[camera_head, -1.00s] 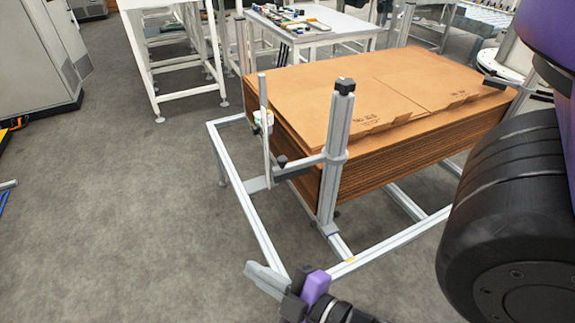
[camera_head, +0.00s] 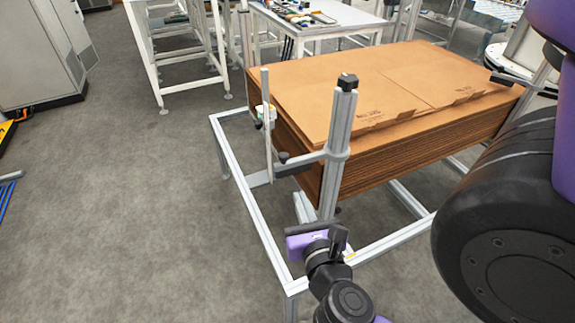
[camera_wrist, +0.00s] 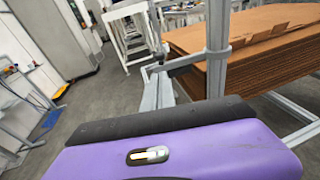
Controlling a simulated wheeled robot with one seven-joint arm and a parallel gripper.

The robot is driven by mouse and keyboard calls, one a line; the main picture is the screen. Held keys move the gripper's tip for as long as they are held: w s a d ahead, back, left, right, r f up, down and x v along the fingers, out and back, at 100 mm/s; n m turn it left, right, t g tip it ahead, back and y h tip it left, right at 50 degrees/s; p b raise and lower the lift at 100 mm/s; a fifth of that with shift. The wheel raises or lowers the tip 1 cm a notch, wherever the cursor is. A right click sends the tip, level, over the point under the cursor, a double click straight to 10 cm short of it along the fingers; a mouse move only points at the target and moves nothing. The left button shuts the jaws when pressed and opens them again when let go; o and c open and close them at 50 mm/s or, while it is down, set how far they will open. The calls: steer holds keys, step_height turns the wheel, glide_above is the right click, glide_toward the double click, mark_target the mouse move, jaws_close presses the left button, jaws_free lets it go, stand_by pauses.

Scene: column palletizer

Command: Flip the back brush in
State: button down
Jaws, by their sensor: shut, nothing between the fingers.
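A thin upright pale strip (camera_head: 267,125), which looks like the back brush, stands at the near left corner of the cardboard stack (camera_head: 400,85). A short side arm (camera_head: 300,161) joins it to the grey metal post (camera_head: 340,150). My gripper (camera_head: 303,207) is in front of and below the post, near the frame's front corner, with its fingers pointing away from me towards the stack. It is shut and empty, apart from the strip. In the wrist view the closed fingers (camera_wrist: 157,92) show beyond the dark front edge of my purple hand.
A pale metal frame (camera_head: 250,219) runs around the stack low above the floor. White tables (camera_head: 320,27) stand behind and a grey cabinet (camera_head: 38,50) at the far left.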

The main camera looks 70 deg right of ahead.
mark_target(284, 159)
steer(key=shift+d, duration=0.1)
stand_by(0.3)
steer(key=p+x, duration=0.3)
steer(key=x, duration=1)
steer(key=shift+w+d, duration=0.3)
steer(key=shift+w+d, duration=0.1)
steer(key=shift+w, duration=0.05)
